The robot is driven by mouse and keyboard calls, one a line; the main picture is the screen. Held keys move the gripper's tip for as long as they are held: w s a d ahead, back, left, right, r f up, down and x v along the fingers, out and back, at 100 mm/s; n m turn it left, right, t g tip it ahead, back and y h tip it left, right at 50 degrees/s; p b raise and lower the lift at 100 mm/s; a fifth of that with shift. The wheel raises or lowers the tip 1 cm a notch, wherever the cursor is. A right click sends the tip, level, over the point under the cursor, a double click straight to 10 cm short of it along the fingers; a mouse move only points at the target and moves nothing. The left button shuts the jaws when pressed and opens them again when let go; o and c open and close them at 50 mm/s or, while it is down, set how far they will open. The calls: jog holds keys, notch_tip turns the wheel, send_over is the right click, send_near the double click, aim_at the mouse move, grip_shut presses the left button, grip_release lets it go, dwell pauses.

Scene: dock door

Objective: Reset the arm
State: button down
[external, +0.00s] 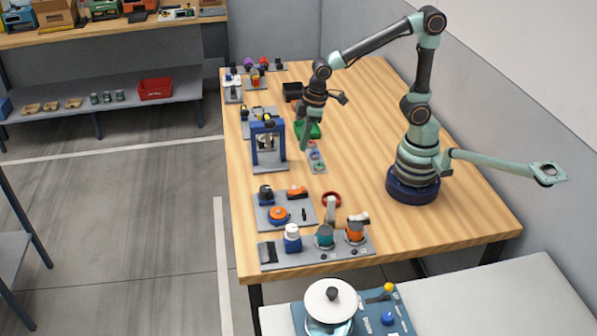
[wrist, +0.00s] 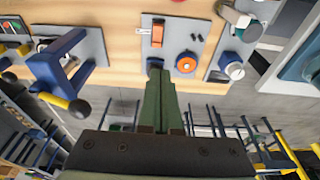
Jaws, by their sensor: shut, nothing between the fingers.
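My arm stands on its dark blue base at the right of the wooden table in the external view, with the upper links raised and the forearm reaching left. My gripper (external: 304,143) hangs down over the middle of the table, just right of the blue frame fixture (external: 268,143). In the wrist view my gripper (wrist: 160,85) shows its two green fingers pressed together, with nothing between them. I cannot tell exactly how high the fingertips are above the table.
The wooden table (external: 375,110) is clear between the gripper and my base.

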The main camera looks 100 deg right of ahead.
jog(key=s+a+r+t, duration=0.1)
jog(key=s+r+t, duration=0.2)
jog(key=s+r, duration=0.3)
jog(key=shift+s, duration=0.55)
dwell(0.5)
